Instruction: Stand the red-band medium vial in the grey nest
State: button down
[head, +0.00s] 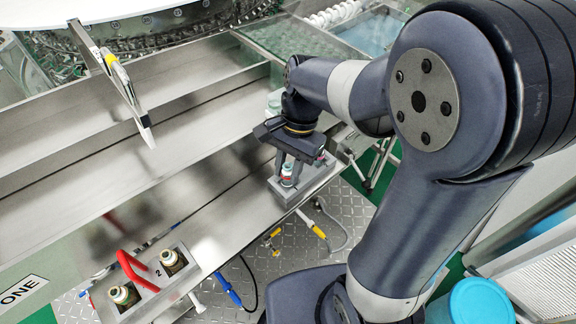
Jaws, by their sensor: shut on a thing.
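My gripper (289,168) points down at the right end of the steel bench, its fingers around a small vial (287,174). The vial looks pale with a reddish band and stands about upright. A grey block (316,183), which looks like the grey nest, is directly below and around it at the bench edge. The vial's lower end is hidden at the block, so I cannot tell whether it is seated or just above. A second small vial top with a red mark (321,157) shows just right of the fingers, partly hidden.
A grey carrier (150,296) with a red handle (136,270) holds two amber vials (172,262) at the lower left, marked 2. The bench middle (205,215) is clear. A teal-lidded tub (480,300) is at lower right.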

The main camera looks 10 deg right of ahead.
jog(key=shift+f+b, duration=0.4)
jog(key=shift+f, duration=0.3)
dwell(0.4)
jog(key=c, duration=1.1)
grip_release()
jog(key=v, duration=1.1)
jog(key=shift+f, duration=0.1)
jog(key=x, duration=1)
jog(key=shift+s+a+f, duration=0.1)
jog(key=shift+f, duration=0.2)
jog(key=shift+r, duration=0.15)
